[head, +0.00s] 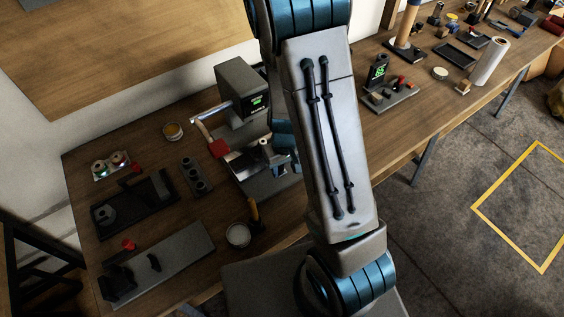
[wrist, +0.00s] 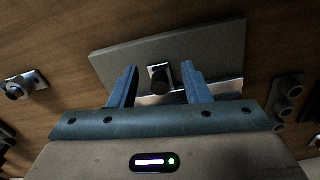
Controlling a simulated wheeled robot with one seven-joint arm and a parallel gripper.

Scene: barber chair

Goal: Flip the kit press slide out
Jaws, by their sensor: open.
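The kit press stands at the table's back edge in the head view, with a grey upper housing (head: 240,82) and a red-ended lever (head: 218,148) at its left. A bright metal part, which looks like the slide (head: 242,162), sits low on the press, partly hidden by my arm. In the wrist view a grey plate (wrist: 215,48) carries a bright metal strip (wrist: 228,89) with a dark knob (wrist: 160,80). My gripper (wrist: 160,70) is open, with one blue finger on each side of the knob. I cannot tell whether either finger touches it.
Left of the press lie a dark holed block (head: 196,177), a black tray (head: 135,205) and a grey plate with black parts (head: 157,262). A round cup (head: 238,236) stands near the front edge. More tools crowd the table at right.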

